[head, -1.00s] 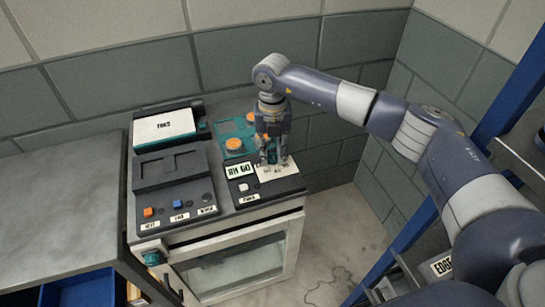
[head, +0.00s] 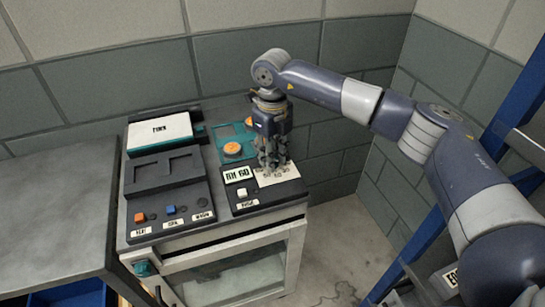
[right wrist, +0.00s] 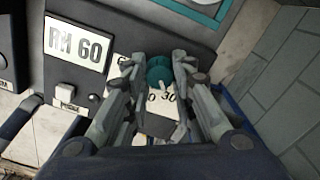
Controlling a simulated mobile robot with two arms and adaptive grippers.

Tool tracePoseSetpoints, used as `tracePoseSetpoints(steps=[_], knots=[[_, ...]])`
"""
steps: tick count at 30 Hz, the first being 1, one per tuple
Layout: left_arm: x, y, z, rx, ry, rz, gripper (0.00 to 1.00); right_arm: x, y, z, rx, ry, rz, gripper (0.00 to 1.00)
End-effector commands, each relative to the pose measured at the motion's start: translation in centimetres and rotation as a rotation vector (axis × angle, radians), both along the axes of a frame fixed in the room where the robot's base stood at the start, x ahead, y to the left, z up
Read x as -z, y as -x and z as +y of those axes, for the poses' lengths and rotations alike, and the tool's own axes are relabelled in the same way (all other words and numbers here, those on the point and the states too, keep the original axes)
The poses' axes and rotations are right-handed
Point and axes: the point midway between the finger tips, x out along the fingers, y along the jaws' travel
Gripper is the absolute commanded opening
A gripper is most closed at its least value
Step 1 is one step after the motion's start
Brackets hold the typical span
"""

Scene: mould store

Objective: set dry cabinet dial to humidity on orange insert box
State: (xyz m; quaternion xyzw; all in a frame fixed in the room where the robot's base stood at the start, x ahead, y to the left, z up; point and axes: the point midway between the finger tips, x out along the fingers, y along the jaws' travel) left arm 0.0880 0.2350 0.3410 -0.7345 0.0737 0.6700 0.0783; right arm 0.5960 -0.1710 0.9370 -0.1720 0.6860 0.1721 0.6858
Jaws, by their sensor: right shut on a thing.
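The dry cabinet (head: 240,236) stands against the wall, with a dark control panel (head: 240,206) on its top. The teal dial (right wrist: 160,70) shows in the right wrist view above a white number scale (right wrist: 164,125), on which a 30 can be read. My right gripper (head: 270,162) points down over the scale, and its fingers (right wrist: 167,72) are closed around the dial. The display (head: 238,175) reads RH 60, also in the right wrist view (right wrist: 77,42). No orange insert box shows. My left gripper is out of view.
Left of the panel is a dark unit with an orange button (head: 140,217) and a blue button (head: 171,209). Behind are a teal panel with an orange knob (head: 232,149) and a labelled box (head: 160,130). A grey bench (head: 60,210) stands left; a blue rack frame (head: 500,120) right.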

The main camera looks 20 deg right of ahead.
Motion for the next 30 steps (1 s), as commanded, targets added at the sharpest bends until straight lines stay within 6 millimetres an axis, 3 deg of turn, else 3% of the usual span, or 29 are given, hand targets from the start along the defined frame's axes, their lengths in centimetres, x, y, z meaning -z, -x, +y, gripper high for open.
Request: tracePoseSetpoints(steps=[16,17,19,30], knots=[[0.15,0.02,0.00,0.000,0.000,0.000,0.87,-0.02,0.01,0.00,-0.023,0.000,0.000,0.00],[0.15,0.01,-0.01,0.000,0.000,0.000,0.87,-0.02,0.00,0.01,-0.023,0.000,0.000,0.30],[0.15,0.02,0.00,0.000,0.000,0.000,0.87,-0.02,0.00,0.01,-0.023,0.000,0.000,0.44],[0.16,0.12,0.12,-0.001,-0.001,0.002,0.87,-0.27,-0.03,0.01,-0.023,0.000,-0.001,0.44]])
